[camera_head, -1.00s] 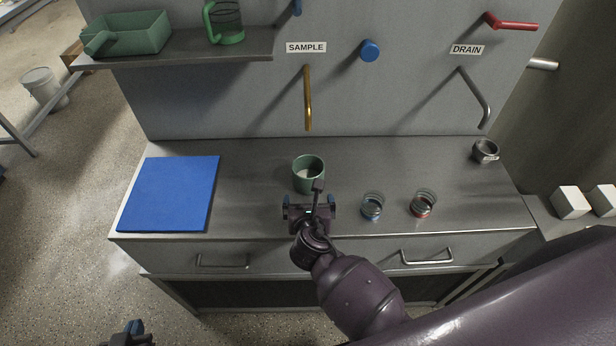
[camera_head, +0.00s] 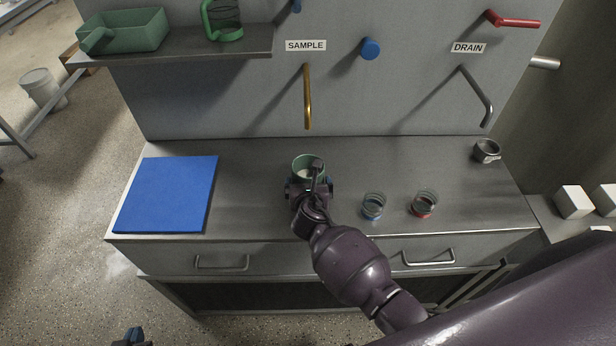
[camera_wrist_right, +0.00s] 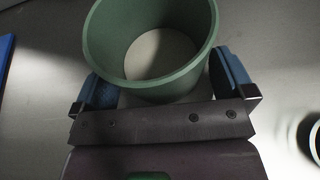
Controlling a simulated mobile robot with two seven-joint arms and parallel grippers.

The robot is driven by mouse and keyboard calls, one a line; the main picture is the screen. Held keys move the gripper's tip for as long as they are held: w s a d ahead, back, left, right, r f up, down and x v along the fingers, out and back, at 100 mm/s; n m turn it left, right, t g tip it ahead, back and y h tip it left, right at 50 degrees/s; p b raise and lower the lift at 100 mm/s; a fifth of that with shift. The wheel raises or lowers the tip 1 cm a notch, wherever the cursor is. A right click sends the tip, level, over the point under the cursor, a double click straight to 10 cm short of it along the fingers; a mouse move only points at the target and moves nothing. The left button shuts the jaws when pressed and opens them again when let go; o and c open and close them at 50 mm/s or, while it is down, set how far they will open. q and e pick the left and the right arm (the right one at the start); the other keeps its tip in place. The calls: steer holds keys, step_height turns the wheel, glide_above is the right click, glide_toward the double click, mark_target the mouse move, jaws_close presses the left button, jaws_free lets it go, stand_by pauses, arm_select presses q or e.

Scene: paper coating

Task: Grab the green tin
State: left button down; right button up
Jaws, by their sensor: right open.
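The green tin (camera_head: 307,161) stands upright on the grey counter under the gold spout, with its top open. In the right wrist view the tin (camera_wrist_right: 150,82) lies between the two blue fingers of my right gripper (camera_wrist_right: 162,85). The fingers are apart, with a visible gap on each side of the tin. In the head view my right gripper (camera_head: 309,184) is at the tin's near side and hides its lower part. My left gripper (camera_head: 130,337) shows only as a small part at the bottom edge, too little to tell its jaws.
A blue mat (camera_head: 168,194) lies to the left. Glass jars with blue (camera_head: 373,205) and red (camera_head: 423,204) bases stand right of the tin. A small metal cup (camera_head: 486,151) is at the back right. The gold spout (camera_head: 307,97) hangs behind and above the tin.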

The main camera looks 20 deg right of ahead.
steer(key=c, duration=0.6)
